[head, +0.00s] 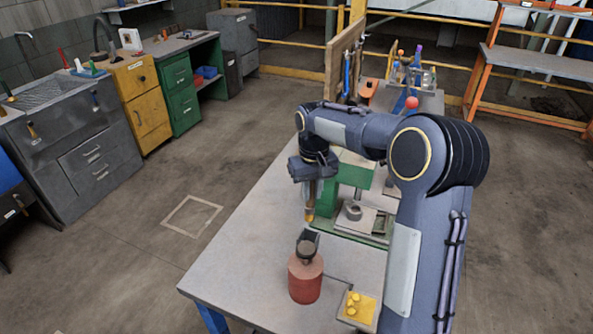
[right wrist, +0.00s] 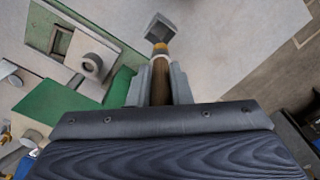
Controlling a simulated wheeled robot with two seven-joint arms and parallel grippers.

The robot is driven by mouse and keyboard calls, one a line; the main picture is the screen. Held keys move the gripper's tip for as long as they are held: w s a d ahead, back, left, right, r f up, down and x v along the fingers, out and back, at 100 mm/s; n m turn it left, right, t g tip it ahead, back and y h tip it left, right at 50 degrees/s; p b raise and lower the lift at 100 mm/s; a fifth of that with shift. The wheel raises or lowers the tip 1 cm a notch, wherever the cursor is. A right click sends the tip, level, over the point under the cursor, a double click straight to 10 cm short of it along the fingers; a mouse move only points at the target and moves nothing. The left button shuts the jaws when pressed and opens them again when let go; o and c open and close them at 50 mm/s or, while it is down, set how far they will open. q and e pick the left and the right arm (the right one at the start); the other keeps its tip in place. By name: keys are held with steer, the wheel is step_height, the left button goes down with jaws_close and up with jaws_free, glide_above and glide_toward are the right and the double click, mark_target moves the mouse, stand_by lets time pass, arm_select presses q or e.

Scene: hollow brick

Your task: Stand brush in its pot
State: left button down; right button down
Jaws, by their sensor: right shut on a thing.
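I cannot tell whether the brush touches the pot. My left gripper is not in view.
A green and grey machine (head: 377,222) stands on the table (head: 240,258) behind the pot, close to my right gripper. A small tray (head: 357,308) with yellow pieces lies right of the pot. The table's left side is bare. Cabinets line the left wall.

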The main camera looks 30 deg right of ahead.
mark_target(312, 208)
steer(key=shift+w, duration=0.1)
steer(key=shift+s+f+b, duration=0.2)
steer(key=shift+f+b, duration=0.05)
steer(key=shift+b, duration=0.15)
steer(key=shift+f, duration=0.3)
step_height(312, 208, down, 3)
steer(key=b, duration=0.2)
steer(key=shift+w+r+b, duration=0.1)
steer(key=shift+r+b, duration=0.1)
steer(key=shift+b, duration=0.1)
steer(key=shift+f+b, duration=0.7)
steer(key=shift+f, duration=0.1)
steer(key=shift+r, duration=0.15)
steer(key=shift+s+f, duration=0.25)
steer(key=shift+f, duration=0.2)
